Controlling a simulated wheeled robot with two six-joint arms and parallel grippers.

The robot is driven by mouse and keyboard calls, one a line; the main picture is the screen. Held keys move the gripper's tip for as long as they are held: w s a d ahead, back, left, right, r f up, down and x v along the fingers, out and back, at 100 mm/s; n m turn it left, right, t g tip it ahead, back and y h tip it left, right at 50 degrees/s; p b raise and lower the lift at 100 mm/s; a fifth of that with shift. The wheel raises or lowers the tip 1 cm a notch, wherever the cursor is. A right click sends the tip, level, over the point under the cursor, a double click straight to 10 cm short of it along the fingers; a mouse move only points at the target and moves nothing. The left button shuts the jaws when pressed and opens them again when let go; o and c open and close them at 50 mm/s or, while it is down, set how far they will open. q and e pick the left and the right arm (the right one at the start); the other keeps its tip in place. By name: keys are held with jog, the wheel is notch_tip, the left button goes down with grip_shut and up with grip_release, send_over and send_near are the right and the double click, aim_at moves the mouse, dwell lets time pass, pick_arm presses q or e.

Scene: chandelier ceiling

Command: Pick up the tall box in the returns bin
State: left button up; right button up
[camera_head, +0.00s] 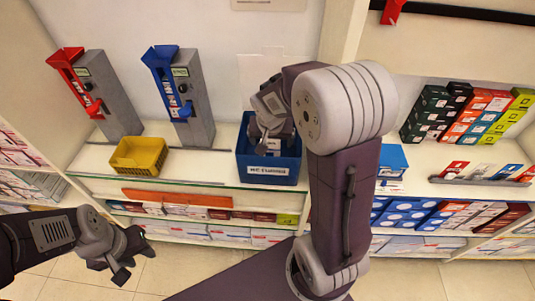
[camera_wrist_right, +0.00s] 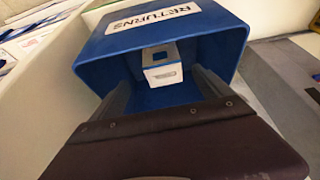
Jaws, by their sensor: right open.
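The blue returns bin (camera_head: 268,180) stands on the white shelf in the head view, its label facing front. It also fills the upper part of the right wrist view (camera_wrist_right: 215,32). Inside it, a white box with blue parts (camera_wrist_right: 162,72) shows beyond my fingers. My right gripper (camera_head: 268,142) reaches down into the bin from above. In the right wrist view its fingers (camera_wrist_right: 162,84) are apart, with the box in line with the gap and no clear contact. My left gripper (camera_head: 128,262) is open and empty at the lower left, away from the bin.
A yellow basket (camera_head: 138,156) sits left of the bin. Red (camera_head: 78,80) and blue (camera_head: 168,82) handled devices stand on grey mounts behind. A blue box (camera_head: 392,160) is right of the bin. Stacked small boxes (camera_head: 470,115) fill the right shelf. Bin walls lie close around my right gripper.

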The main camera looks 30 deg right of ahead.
aim_at(270, 146)
jog(key=x, duration=0.3)
jog(key=shift+w+a, duration=0.2)
jog(key=shift+w, duration=0.1)
jog(key=shift+w+d+f, duration=0.1)
jog(key=shift+d+f, duration=0.1)
jog(key=shift+f, duration=0.3)
jog(key=b+x, duration=0.1)
jog(key=x, duration=0.4)
jog(key=shift+w+f, duration=0.2)
jog(key=shift+s+r, duration=0.1)
jog(key=shift+r, duration=0.05)
jog(key=c, duration=1.6)
